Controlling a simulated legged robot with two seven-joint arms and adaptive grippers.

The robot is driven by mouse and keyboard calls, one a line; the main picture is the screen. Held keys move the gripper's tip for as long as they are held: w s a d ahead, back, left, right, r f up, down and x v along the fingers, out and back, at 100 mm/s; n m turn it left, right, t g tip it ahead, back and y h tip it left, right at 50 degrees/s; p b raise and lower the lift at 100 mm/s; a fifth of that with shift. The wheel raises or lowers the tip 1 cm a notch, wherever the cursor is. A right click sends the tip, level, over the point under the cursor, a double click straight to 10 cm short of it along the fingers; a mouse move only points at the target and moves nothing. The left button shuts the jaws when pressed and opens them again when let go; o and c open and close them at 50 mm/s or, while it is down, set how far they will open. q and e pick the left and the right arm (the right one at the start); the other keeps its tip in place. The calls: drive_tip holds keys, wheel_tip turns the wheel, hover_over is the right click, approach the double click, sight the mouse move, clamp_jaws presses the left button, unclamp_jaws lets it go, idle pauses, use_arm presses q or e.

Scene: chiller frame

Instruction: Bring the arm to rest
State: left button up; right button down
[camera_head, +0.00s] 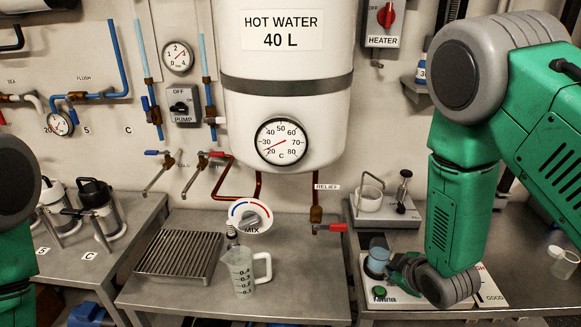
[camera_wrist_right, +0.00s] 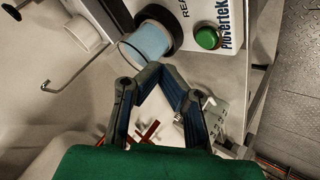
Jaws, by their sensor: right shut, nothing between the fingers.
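My right arm (camera_head: 455,205) comes in from the right in the head view and hangs down over the right bench. Its gripper (camera_head: 398,266) is low, beside a blue cylinder on a white instrument with a green button. In the right wrist view the fingers of my right gripper (camera_wrist_right: 155,72) come together at the tips with nothing between them. The blue cylinder (camera_wrist_right: 152,42) and green button (camera_wrist_right: 207,38) lie just beyond the tips; I cannot tell whether they touch. Part of my left arm (camera_head: 15,210) shows at the left edge; its gripper is out of view.
A white hot water tank (camera_head: 290,110) hangs over the middle bench. A measuring jug (camera_head: 242,270) stands by a drain grate (camera_head: 178,255). A scale with a white cup (camera_head: 369,198) is behind my right gripper. The right bench has bare room at the right.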

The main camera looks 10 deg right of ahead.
drive_tip(key=s+a+f+m+g+b, duration=0.2)
drive_tip(key=s+f+m+g+b, duration=0.2)
drive_tip(key=s+f, duration=0.6)
drive_tip(key=s+a+f+m+g+b, duration=0.2)
drive_tip(key=s+f+m+g+b, duration=0.2)
drive_tip(key=s+f, duration=0.7)
drive_tip(key=s+b, duration=0.2)
drive_tip(key=s, duration=0.6)
drive_tip(key=shift+s+a, duration=0.3)
drive_tip(key=shift+f, duration=0.1)
